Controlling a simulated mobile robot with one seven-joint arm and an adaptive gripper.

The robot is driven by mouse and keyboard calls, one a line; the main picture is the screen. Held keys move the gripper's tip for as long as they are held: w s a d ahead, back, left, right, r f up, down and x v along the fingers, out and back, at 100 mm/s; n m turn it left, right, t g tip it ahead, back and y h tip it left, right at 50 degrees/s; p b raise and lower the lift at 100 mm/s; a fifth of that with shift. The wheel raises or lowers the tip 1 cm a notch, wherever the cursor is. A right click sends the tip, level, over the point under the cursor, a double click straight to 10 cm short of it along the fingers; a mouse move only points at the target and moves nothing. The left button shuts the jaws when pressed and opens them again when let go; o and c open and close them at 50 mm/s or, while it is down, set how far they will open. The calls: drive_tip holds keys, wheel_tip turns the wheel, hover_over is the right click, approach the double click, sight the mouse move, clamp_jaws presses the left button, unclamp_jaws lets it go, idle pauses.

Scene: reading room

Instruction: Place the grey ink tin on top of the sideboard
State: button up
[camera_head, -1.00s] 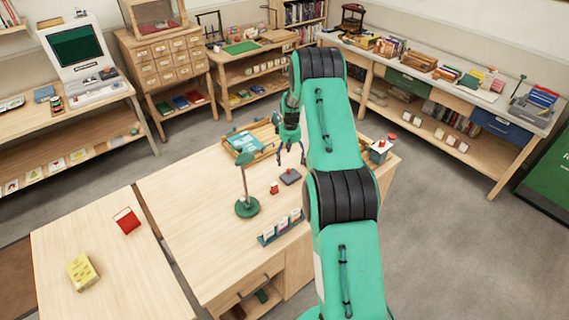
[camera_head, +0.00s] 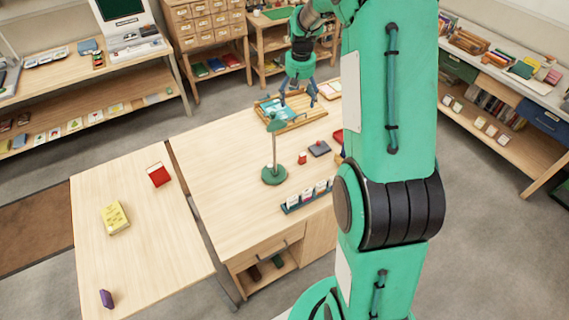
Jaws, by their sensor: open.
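A small dark grey flat block (camera_head: 319,149), which looks like the grey ink tin, lies on the wooden desk (camera_head: 225,165). My gripper (camera_head: 298,104) is open and empty, fingers pointing down. It appears over the far end of the desk, in front of the wooden tray in the picture, apart from the grey block. The long low unit at the right, with a pale top (camera_head: 545,97) and green and blue fronts, may be the sideboard; my arm hides part of it.
A green lamp (camera_head: 274,172), a small red item (camera_head: 302,158) and a card rack (camera_head: 307,197) stand near the grey block. A wooden tray (camera_head: 298,122) lies at the desk's far end. A lower table (camera_head: 140,245) at left holds a red box, yellow book and purple item.

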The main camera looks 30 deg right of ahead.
drive_tip(key=s+a+r+t, duration=0.2)
drive_tip(key=s+a+r, duration=1.6)
drive_tip(key=a+r, duration=0.1)
drive_tip(key=s+a+t, duration=0.1)
drive_tip(key=s+a, duration=0.4)
drive_tip(key=s, duration=0.6)
drive_tip(key=s+a+t, duration=0.1)
drive_tip(key=s+a, duration=0.4)
drive_tip(key=s, duration=0.6)
drive_tip(key=shift+a+r+y, duration=0.15)
drive_tip(key=shift+r+y, duration=0.15)
drive_tip(key=shift+r, duration=0.05)
drive_tip(key=shift+s+f, duration=0.1)
drive_tip(key=shift+f, duration=0.05)
wheel_tip(320, 180, down, 10)
drive_tip(key=b, duration=1.1)
drive_tip(key=shift+f, duration=0.25)
